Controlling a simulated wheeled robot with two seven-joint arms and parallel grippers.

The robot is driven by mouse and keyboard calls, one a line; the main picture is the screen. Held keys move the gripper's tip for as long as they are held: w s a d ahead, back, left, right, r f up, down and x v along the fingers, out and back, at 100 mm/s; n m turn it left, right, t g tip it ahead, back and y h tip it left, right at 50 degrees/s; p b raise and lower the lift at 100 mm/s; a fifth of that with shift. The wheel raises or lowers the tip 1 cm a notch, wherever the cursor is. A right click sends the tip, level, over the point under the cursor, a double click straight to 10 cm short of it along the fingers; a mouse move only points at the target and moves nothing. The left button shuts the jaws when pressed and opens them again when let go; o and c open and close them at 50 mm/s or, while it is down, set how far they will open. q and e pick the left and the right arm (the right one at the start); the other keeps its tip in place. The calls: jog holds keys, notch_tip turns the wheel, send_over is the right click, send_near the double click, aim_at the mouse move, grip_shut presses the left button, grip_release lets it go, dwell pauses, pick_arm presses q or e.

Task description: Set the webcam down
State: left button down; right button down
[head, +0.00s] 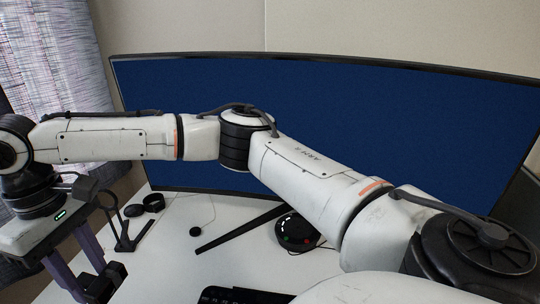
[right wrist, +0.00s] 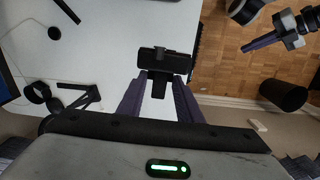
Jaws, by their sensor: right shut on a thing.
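The webcam (right wrist: 153,55) is a small black bar with a clip-like base, held between the purple fingertips of my right gripper (right wrist: 160,85) in the right wrist view. In the head view the webcam (head: 112,273) shows dark at the low left, at the tips of my right gripper (head: 98,276), which points down. The white desk (right wrist: 110,40) lies beneath it, close to the desk's side edge. I cannot tell whether the webcam touches the desk. My left gripper (right wrist: 263,40) shows only partly at the upper right of the right wrist view, away from the webcam; its jaws are unclear.
A black stand (head: 126,232), black round items (head: 150,204) and a small puck with a cable (head: 195,231) stand near the webcam. A speakerphone (head: 295,232), keyboard (head: 243,296) and wide monitor (head: 350,120) are farther right. Beyond the desk edge is wooden floor (right wrist: 235,60).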

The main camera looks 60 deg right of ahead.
jog(key=shift+w+a+f, duration=0.2)
jog(key=shift+a+f, duration=0.05)
jog(key=shift+f, duration=0.3)
notch_tip(320, 180, down, 6)
jog(key=shift+r+b, duration=0.2)
jog(key=shift+b, duration=0.35)
notch_tip(320, 180, down, 4)
jog(key=shift+f+b, duration=0.15)
jog(key=shift+b, duration=0.2)
jog(key=c, duration=1.7)
grip_release()
jog(key=shift+f, duration=0.1)
jog(key=o, duration=0.4)
jog(key=shift+o, duration=0.2)
